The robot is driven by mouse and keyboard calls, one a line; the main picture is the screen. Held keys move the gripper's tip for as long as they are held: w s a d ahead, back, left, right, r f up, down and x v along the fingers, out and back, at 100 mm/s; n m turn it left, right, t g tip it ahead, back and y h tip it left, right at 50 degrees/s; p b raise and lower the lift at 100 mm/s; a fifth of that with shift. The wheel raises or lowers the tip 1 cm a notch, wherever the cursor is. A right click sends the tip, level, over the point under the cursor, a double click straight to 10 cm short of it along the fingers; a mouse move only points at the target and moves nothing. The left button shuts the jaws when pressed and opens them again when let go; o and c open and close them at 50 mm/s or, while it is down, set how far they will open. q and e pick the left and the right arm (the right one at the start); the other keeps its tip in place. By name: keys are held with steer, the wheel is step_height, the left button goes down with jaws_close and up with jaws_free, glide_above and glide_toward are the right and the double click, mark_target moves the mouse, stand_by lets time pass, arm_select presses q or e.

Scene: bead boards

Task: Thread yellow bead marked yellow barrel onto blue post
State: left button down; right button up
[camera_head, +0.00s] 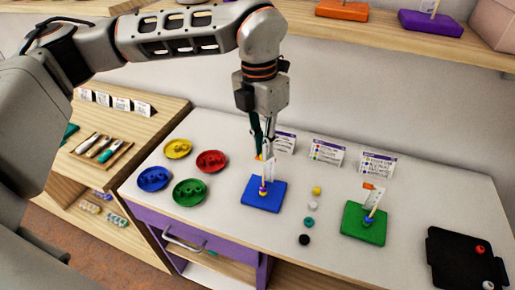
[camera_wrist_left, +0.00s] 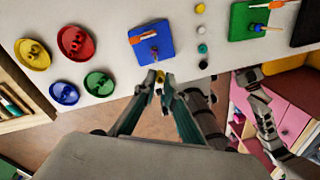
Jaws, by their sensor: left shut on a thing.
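My left gripper (camera_head: 265,155) points down over the blue board (camera_head: 250,196). In the left wrist view its fingertips (camera_wrist_left: 160,78) are shut on a small yellow bead (camera_wrist_left: 159,76). In the head view the fingers mostly hide this bead. The fingertips look close to the post's top; whether bead and post touch, I cannot tell.
Loose beads, including a yellow one (camera_head: 317,190) and a black one (camera_head: 304,239), lie right of the blue board. A green board (camera_head: 363,225) with its post stands farther right, then a black tray (camera_head: 455,262). Coloured dishes (camera_head: 189,192) lie left. Cards (camera_head: 328,153) stand behind.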

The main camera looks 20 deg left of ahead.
arm_select(q)
steer(key=shift+w+r+n, duration=0.15)
steer(key=shift+n, duration=0.4)
steer(key=shift+w+r+n, duration=0.15)
steer(key=shift+n, duration=0.4)
arm_select(e)
steer(key=shift+w+a, duration=0.15)
steer(key=shift+w, duration=0.4)
arm_select(q)
steer(key=shift+f+b, duration=0.55)
steer(key=shift+f, duration=0.4)
steer(key=shift+f+b, duration=0.75)
steer(key=shift+f, duration=0.75)
arm_select(e)
steer(key=shift+a+f, duration=0.25)
steer(key=shift+f, duration=0.75)
steer(key=shift+f, duration=0.25)
arm_select(q)
steer(key=shift+f+b, duration=0.5)
steer(key=shift+f, duration=0.15)
arm_select(e)
steer(key=shift+f, duration=0.3)
arm_select(q)
steer(key=shift+f, duration=0.25)
arm_select(e)
steer(key=shift+s+f, duration=0.1)
steer(key=shift+f, duration=0.15)
